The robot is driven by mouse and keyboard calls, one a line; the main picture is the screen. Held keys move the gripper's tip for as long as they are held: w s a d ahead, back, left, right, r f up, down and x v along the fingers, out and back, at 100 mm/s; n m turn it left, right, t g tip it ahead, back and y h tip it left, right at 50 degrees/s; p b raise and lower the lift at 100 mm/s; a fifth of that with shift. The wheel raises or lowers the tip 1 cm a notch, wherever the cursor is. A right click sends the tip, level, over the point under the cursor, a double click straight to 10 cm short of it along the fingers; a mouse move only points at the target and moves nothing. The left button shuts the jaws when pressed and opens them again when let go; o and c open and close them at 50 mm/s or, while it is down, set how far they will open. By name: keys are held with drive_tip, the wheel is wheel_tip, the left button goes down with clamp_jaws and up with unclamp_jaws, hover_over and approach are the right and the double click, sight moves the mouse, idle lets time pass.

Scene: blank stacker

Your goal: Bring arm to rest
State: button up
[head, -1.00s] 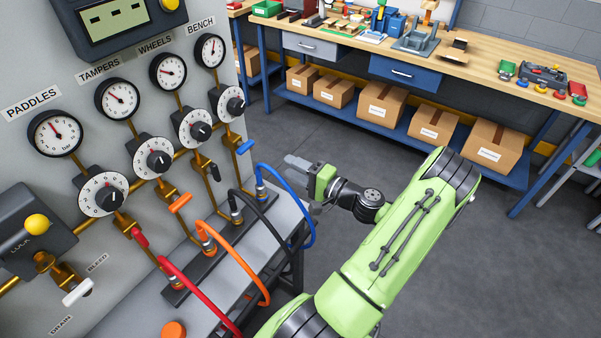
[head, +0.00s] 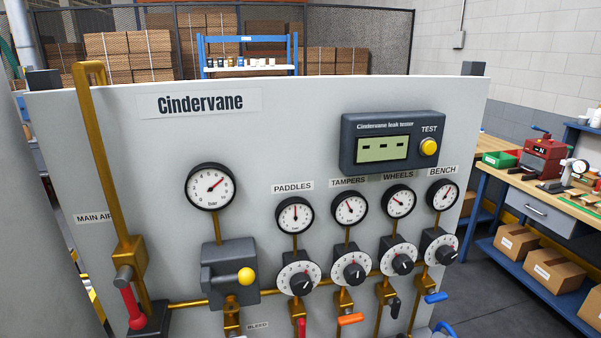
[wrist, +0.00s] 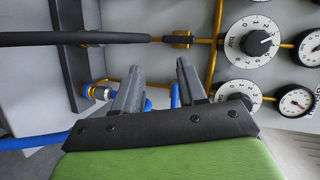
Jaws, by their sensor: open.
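My gripper (wrist: 160,88) shows in the wrist view with its two dark fingers apart and nothing between them. It is in front of the panel (head: 130,190), near the hoses and the lower dials. A black hose (wrist: 75,38) crosses the wrist view at upper left, and a blue hose (wrist: 40,139) lies at lower left. A dial (wrist: 252,42) and a gauge (wrist: 296,101) show at right. My arm and gripper are not in the head view.
The panel bears a leak tester (head: 392,142), several gauges, dials and coloured levers. A workbench (head: 520,190) with boxes on its lower shelf (head: 540,283) stands at right. Grey floor (head: 488,290) shows between panel and bench.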

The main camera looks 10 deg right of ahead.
drive_tip(key=a+r+n+g+h, duration=0.1)
drive_tip(key=a+r+n+g, duration=0.1)
drive_tip(key=a+n+g, duration=0.5)
drive_tip(key=a+r+n+g, duration=0.2)
drive_tip(key=a+r, duration=0.1)
drive_tip(key=a, duration=0.8)
drive_tip(key=s+a+r+n+h, duration=0.3)
drive_tip(key=s+r, duration=0.5)
drive_tip(key=s, duration=0.5)
drive_tip(key=shift+s+a+r+n+t+h, duration=0.2)
drive_tip(key=shift+a+n+t+h, duration=0.15)
drive_tip(key=shift+a+h, duration=0.6)
drive_tip(key=shift+a+y, duration=0.25)
drive_tip(key=shift+a, duration=0.05)
